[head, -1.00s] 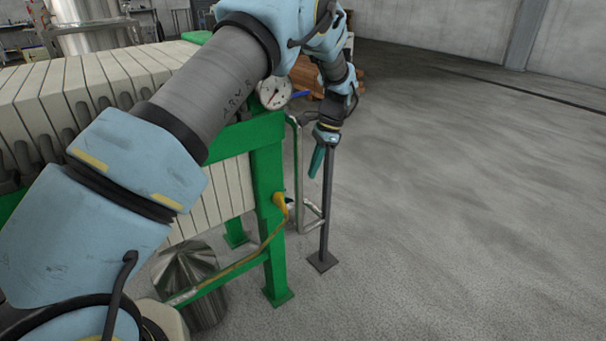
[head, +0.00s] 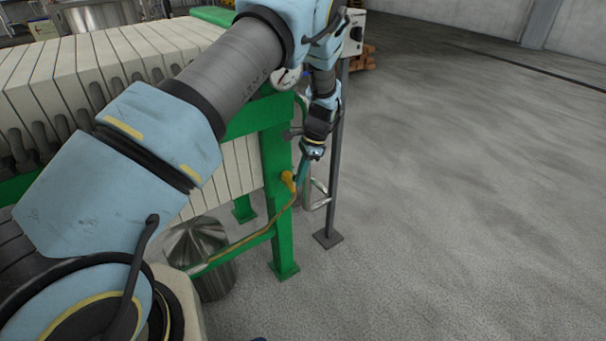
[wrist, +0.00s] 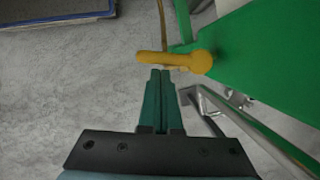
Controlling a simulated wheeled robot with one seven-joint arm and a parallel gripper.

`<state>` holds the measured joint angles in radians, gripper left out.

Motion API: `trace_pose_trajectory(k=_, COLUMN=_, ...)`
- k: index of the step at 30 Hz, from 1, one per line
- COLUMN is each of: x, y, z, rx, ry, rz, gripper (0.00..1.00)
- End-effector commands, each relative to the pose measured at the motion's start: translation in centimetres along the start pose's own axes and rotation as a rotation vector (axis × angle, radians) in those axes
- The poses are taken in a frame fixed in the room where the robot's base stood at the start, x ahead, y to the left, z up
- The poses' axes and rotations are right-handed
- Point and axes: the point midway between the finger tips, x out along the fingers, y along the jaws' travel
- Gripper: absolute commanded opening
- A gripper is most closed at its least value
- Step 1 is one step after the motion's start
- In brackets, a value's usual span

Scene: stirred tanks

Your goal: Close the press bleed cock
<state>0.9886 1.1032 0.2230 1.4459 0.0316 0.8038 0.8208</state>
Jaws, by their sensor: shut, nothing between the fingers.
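The yellow bleed cock (head: 288,180) is on the green leg of the filter press, low on its right side. In the wrist view its lever (wrist: 175,60) reaches left from a round hub at the green leg. My gripper (wrist: 160,73) is shut and empty, its teal fingers together. Its tips are just beside the lever in that view; I cannot tell whether they touch. In the head view my gripper (head: 299,175) hangs down close to the right of the cock.
A bent metal pipe (head: 317,195) and a grey post (head: 334,165) with a control box stand just right of my gripper. A thin hose (head: 240,241) runs down from the cock above a steel vessel (head: 196,250). The floor to the right is clear.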

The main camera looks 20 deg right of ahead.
Motion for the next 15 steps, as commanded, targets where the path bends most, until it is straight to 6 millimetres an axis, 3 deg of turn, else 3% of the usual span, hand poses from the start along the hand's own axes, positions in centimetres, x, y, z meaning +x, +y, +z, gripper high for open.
trace_pose_trajectory(k=15, x=0.04, y=0.18, z=0.28, rx=0.056, ry=0.0, rz=-0.017, gripper=0.0)
